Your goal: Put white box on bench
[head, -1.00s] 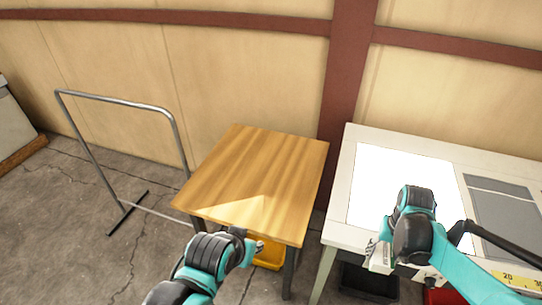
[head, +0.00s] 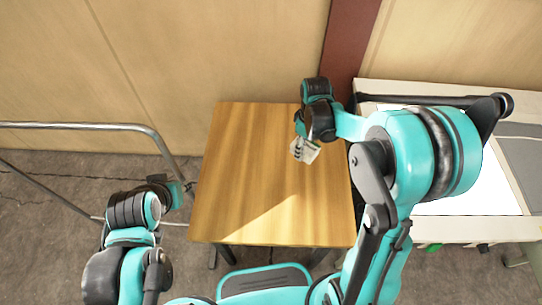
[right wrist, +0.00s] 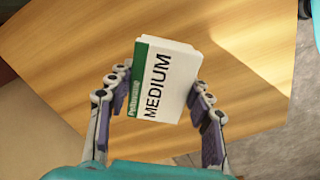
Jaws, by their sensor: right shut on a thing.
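The white box (right wrist: 166,80), with a green edge and the word MEDIUM, sits between the fingers of my right gripper (right wrist: 165,100) in the right wrist view. That gripper is shut on it. In the head view the box (head: 306,151) shows below my right gripper (head: 303,143), over the right part of the wooden bench (head: 250,180). I cannot tell whether the box touches the bench top. My left gripper (head: 188,187) is at the bench's left edge, and its fingers are too small to read.
A white-framed table (head: 480,228) with a bright panel stands to the right, partly hidden by my right arm. A metal rail frame (head: 90,126) stands to the left. The bench top is otherwise clear. A wall runs behind.

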